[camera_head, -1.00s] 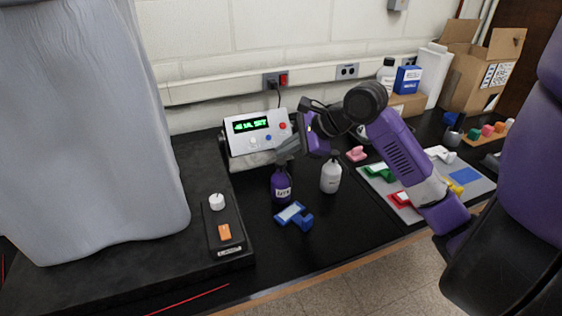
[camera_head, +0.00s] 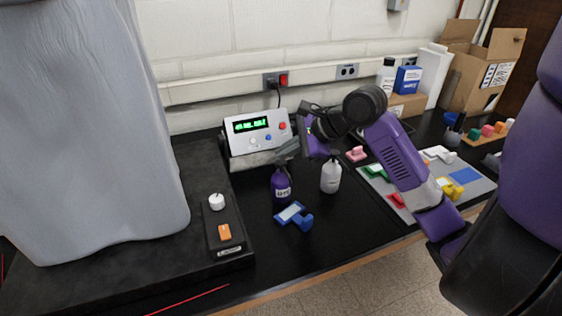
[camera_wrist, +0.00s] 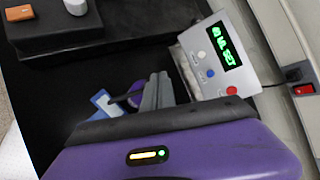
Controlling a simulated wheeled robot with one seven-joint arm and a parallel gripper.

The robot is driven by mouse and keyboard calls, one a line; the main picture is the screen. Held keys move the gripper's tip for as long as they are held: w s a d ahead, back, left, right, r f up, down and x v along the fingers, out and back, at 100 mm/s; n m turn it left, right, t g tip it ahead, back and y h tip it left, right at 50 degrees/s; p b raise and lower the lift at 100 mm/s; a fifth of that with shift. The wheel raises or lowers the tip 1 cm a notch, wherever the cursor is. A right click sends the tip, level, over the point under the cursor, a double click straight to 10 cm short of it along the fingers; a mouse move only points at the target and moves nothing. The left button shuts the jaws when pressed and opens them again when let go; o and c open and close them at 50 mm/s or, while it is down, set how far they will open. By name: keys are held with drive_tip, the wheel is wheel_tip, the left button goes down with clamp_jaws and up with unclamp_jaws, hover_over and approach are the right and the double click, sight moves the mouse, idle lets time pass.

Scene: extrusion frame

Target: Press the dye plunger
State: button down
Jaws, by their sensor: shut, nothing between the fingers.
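The dark purple dye bottle (camera_head: 281,190) with a white label stands upright on the black bench, left of a white bottle (camera_head: 330,178). My gripper (camera_head: 281,157) is shut and empty, with its grey fingertips just above the dye bottle's top. The plunger itself is hidden by the fingers or too small to make out, and I cannot tell whether they touch it. In the wrist view, my shut fingers (camera_wrist: 156,92) cover part of the dye bottle (camera_wrist: 136,99).
A grey control box (camera_head: 257,137) with a green display stands close behind the gripper. A blue-and-white item (camera_head: 293,215) lies in front of the dye bottle. A black block (camera_head: 222,222) with a white knob and orange switch is at left. A grey mat (camera_head: 473,187) with coloured pieces lies at right.

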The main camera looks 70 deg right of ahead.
sight(284, 163)
drive_tip(key=shift+f+b, duration=0.45)
drive_tip(key=shift+f, duration=0.35)
idle(0.7)
drive_tip(key=shift+r, duration=0.1)
drive_tip(key=shift+r+p, duration=1.15)
drive_tip(key=shift+p, duration=0.15)
wheel_tip(284, 163, up, 5)
drive_tip(key=p, duration=0.5)
drive_tip(key=shift+r+p, duration=0.1)
drive_tip(key=shift+p, duration=0.2)
idle(0.4)
